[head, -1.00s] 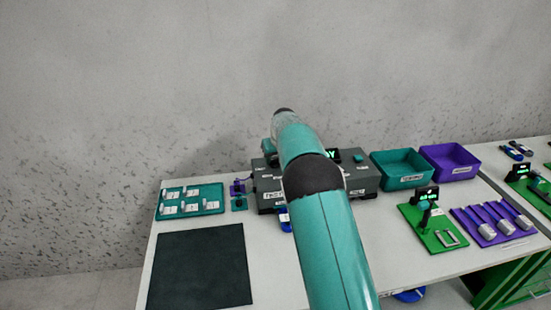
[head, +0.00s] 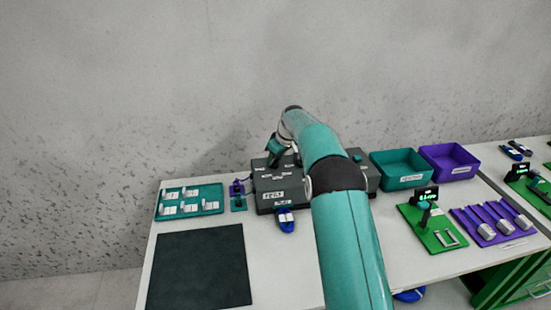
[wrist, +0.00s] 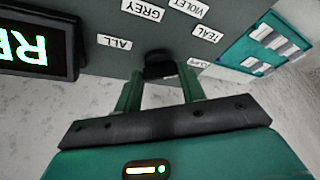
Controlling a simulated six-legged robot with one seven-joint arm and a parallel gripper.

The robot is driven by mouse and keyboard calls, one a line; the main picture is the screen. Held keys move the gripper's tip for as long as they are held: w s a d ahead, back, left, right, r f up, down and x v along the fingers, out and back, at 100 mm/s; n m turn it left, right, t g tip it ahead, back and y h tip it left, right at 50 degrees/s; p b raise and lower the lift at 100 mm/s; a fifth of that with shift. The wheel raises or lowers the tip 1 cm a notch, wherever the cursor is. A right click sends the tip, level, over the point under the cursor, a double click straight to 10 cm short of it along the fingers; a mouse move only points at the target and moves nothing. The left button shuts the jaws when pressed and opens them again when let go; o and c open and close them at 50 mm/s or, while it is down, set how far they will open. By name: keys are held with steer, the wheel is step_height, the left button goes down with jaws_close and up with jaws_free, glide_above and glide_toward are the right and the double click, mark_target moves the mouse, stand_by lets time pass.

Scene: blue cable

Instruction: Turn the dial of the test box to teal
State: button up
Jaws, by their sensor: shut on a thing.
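The dark grey test box (head: 265,182) stands at the back of the table, its right part partly hidden by my arm. My gripper (wrist: 158,88) points down onto its top at the left and is shut on the black dial (wrist: 158,66). I cannot tell which label the dial points at. A display (wrist: 38,45) shows green letters, cut off by the picture edge.
Teal (head: 402,180) and purple (head: 450,173) bins stand to the right. A dark mat (head: 200,268) covers the front left.

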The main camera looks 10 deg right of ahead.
steer(key=shift+w+n+g+y, duration=0.1)
steer(key=shift+n+g+y, duration=0.3)
steer(key=shift+n, duration=1)
steer(key=o, duration=1)
steer(key=shift+d, duration=0.1)
steer(key=shift+r, duration=0.1)
steer(key=v, duration=1.3)
steer(key=shift+d+r, duration=0.1)
steer(key=shift+r, duration=0.2)
